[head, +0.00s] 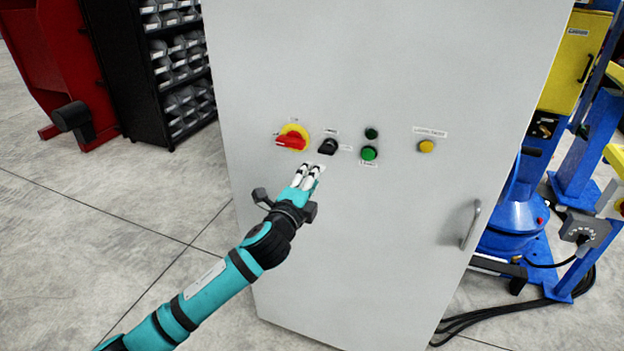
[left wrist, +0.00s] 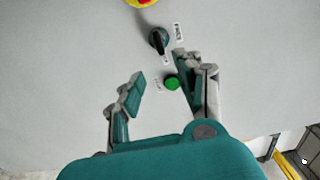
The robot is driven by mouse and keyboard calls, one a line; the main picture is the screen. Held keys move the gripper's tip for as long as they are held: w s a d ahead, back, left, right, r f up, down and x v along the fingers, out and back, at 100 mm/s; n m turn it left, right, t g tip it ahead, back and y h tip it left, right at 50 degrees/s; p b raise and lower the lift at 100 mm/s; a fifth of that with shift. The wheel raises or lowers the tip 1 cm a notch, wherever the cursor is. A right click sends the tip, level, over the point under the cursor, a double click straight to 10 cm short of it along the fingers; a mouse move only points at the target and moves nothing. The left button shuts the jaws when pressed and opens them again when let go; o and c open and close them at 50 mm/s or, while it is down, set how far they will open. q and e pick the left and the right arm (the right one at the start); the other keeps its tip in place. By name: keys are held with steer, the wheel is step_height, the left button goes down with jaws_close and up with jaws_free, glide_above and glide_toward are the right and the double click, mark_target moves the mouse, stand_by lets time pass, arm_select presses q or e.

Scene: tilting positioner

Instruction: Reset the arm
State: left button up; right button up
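The grey control cabinet (head: 365,230) stands in front of me. On its door are a red and yellow rotary switch (head: 292,138), a black selector knob (head: 328,146), a green button (head: 369,153) with a darker green round part above it, and a yellow button (head: 426,146). My left gripper (head: 310,172) is in front of the door, just below the black knob. In the left wrist view its fingers (left wrist: 158,88) are apart and empty. The green button (left wrist: 172,83) shows between them, with the black knob (left wrist: 158,40) beyond. I cannot tell any contact. My right gripper is not in view.
A door handle (head: 471,225) juts out at the cabinet's right side. Blue and yellow machinery (head: 516,210) and black cables (head: 500,309) lie to the right. A dark rack of bins (head: 150,75) and a red machine (head: 60,60) stand back left. Floor at left is clear.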

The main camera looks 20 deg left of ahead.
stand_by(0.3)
arm_select(q)
steer(key=s+a+f+n+g, duration=0.1)
steer(key=s+f+n+g, duration=0.1)
steer(key=f, duration=0.9)
steer(key=s+a+f+n+g+y+b, duration=0.1)
steer(key=s+a+f+n+g, duration=0.1)
steer(key=f, duration=0.9)
steer(key=s+a+f+n+g, duration=0.1)
steer(key=s+f+n+g, duration=0.15)
steer(key=f, duration=0.85)
steer(key=s+a+f+n+g, duration=0.1)
steer(key=s+f+n+g, duration=0.35)
steer(key=s+f, duration=1.4)
steer(key=s+d+f+n+g, duration=0.1)
steer(key=s+f, duration=0.4)
steer(key=s, duration=0.6)
steer(key=s+d+f+n+g+b, duration=0.1)
steer(key=s+f+n+g, duration=0.1)
steer(key=s+f, duration=0.4)
steer(key=s+d+f+n+g, duration=0.1)
steer(key=s+f, duration=0.4)
steer(key=s, duration=1.1)
steer(key=shift+d+f+n+g+b, duration=0.3)
steer(key=shift+n+g, duration=0.3)
steer(key=shift+g, duration=0.4)
steer(key=shift+w, duration=0.1)
steer(key=shift+c, duration=0.2)
